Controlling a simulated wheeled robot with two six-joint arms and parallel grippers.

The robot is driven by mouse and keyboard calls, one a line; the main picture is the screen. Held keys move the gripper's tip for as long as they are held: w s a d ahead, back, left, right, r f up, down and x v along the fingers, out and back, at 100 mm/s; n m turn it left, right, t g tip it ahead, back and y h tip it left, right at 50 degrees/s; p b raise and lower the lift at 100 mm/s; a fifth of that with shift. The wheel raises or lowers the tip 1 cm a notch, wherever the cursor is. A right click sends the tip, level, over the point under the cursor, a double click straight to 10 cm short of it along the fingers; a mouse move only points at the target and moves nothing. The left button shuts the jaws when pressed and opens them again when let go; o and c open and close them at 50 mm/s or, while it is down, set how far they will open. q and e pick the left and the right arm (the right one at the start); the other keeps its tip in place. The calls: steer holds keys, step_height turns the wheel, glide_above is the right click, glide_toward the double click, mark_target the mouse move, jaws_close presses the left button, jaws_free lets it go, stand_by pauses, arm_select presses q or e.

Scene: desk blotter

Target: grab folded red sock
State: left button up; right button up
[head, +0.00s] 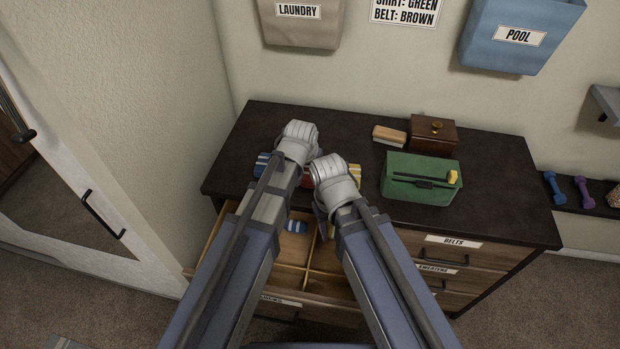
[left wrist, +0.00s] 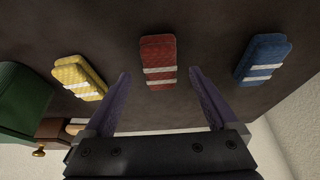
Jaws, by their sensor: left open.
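The folded red sock (left wrist: 158,65) with white stripes lies flat on the dark dresser top. In the left wrist view it lies just beyond and between the fingertips of my left gripper (left wrist: 160,75), which is open and empty. In the head view only a red sliver of the sock (head: 307,178) shows between my two wrists. My left gripper (head: 298,142) is over the dresser top there, its fingers hidden by its wrist.
A yellow sock (left wrist: 80,77) and a blue sock (left wrist: 262,60) lie on either side of the red one. A green box (head: 420,180), wooden box (head: 433,134) and brush (head: 389,135) stand right. Below, an open divided drawer (head: 282,275) holds a blue striped item (head: 296,226).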

mark_target(310, 174)
arm_select(q)
steer(key=b+x, duration=0.1)
steer(key=x, duration=0.1)
steer(key=shift+w+f+b, duration=0.2)
steer(key=shift+f+b, duration=0.15)
steer(key=shift+f, duration=0.05)
arm_select(e)
step_height(310, 174, down, 2)
steer(key=shift+f, duration=0.25)
arm_select(q)
steer(key=shift+r, duration=0.1)
steer(key=c, duration=1.4)
